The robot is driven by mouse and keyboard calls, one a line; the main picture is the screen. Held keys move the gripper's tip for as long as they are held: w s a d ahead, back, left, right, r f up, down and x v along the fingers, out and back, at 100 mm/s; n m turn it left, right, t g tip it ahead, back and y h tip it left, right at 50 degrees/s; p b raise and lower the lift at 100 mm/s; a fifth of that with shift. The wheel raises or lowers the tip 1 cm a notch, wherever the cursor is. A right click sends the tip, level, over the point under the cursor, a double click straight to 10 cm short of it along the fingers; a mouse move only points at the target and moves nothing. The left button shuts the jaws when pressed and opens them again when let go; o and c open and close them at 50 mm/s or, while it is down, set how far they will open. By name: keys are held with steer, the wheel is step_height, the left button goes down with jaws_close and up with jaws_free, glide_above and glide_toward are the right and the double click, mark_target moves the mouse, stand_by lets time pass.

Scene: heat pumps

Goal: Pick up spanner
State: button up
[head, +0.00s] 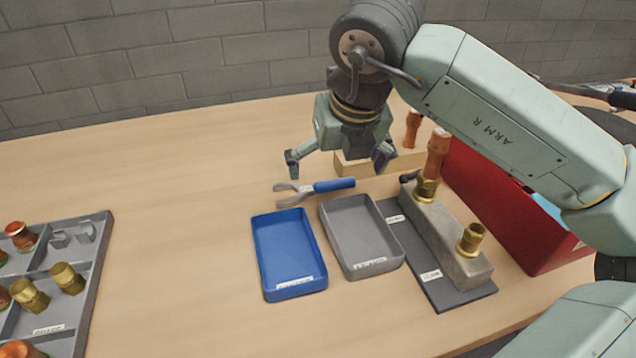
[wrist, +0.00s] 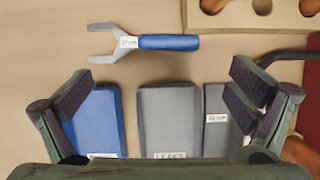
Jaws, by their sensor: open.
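The spanner (head: 314,188) lies flat on the wooden table, behind the blue and grey trays. It has a grey metal open jaw at the left and a blue handle at the right. The wrist view shows the whole spanner (wrist: 143,42) with a small white label at the neck. My gripper (head: 338,167) is open and empty, hanging above the table near the spanner. In the wrist view my gripper's fingers (wrist: 165,100) are wide apart, with the spanner beyond them toward the top of the picture. Nothing is between the fingers.
A blue tray (head: 257,256) and a grey tray (head: 335,244) sit in front of the spanner. A block with brass and copper fittings (head: 441,238) stands right, beside a red box (head: 500,200). A wooden holder (wrist: 240,19) is behind. The table left of the spanner is clear.

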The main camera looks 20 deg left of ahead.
mark_target(328, 191)
steer(key=shift+p+x, duration=0.9)
steer(key=shift+x, duration=2.1)
steer(key=shift+a, duration=0.1)
steer(key=shift+c, duration=0.6)
steer(key=shift+s, duration=0.1)
steer(key=c, duration=1.7)
